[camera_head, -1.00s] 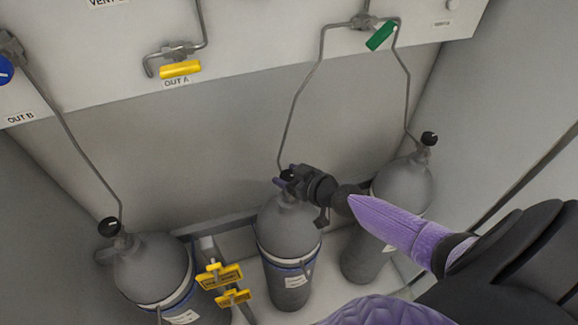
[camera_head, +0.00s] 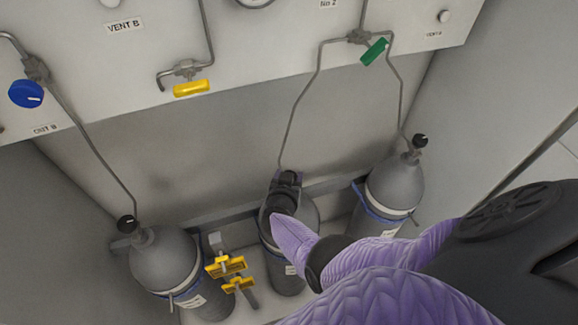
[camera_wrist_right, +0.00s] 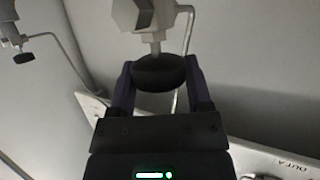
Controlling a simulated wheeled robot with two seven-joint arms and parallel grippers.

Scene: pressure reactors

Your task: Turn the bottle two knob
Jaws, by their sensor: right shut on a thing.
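Three grey gas bottles stand in a row: the left one (camera_head: 168,262), the middle one (camera_head: 290,274) and the right one (camera_head: 396,190). My right gripper (camera_head: 288,178) is at the top of the middle bottle and hides its knob in the head view. In the right wrist view, the round black knob (camera_wrist_right: 158,73) sits between the two purple fingers of my right gripper (camera_wrist_right: 159,82), which is shut on it. The knob's metal stem and a light valve body (camera_wrist_right: 150,16) show beyond it. My left gripper is not in view.
Black knobs top the left bottle (camera_head: 127,222) and right bottle (camera_head: 420,140). Thin pipes rise to a panel with a blue knob (camera_head: 26,93), a yellow handle (camera_head: 191,88) and a green handle (camera_head: 374,52). Yellow-handled valves (camera_head: 226,265) stand between the left and middle bottles.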

